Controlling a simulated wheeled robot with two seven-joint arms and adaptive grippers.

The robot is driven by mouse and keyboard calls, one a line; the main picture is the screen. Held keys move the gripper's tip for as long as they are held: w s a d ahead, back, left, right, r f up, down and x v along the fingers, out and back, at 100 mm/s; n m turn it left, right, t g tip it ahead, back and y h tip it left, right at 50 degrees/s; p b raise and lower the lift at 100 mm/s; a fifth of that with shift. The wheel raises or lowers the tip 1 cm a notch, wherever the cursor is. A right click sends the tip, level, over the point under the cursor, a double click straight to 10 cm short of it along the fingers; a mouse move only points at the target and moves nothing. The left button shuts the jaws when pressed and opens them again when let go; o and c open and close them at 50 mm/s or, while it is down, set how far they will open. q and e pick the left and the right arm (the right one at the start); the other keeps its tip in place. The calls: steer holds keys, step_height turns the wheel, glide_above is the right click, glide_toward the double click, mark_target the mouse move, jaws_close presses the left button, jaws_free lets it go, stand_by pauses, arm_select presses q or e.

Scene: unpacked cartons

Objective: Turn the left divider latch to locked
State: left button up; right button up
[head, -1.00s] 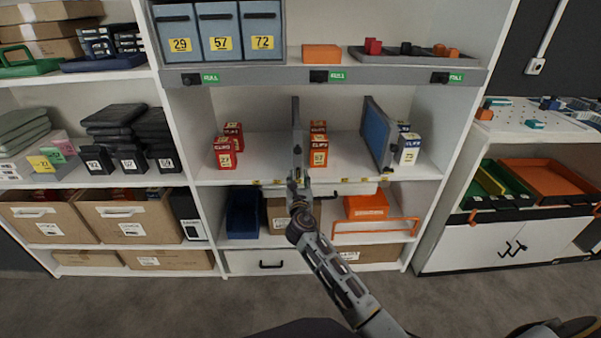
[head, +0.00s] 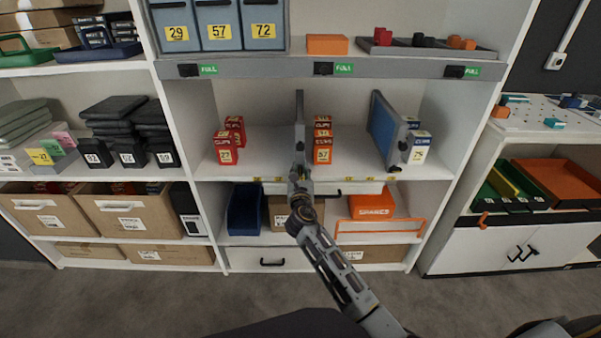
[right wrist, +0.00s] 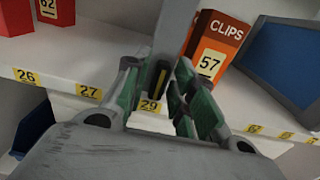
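My right gripper (right wrist: 157,88) is open, with green-padded fingers on either side of the latch; contact cannot be told. In the head view the gripper (head: 298,172) hides the latch. My left gripper is not in view.
The right divider (head: 385,130), a blue panel with a grey frame, stands angled to the right. The shelf above has a grey front edge (head: 270,69); a blue bin (head: 244,210) is below.

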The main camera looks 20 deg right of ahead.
jaws_close()
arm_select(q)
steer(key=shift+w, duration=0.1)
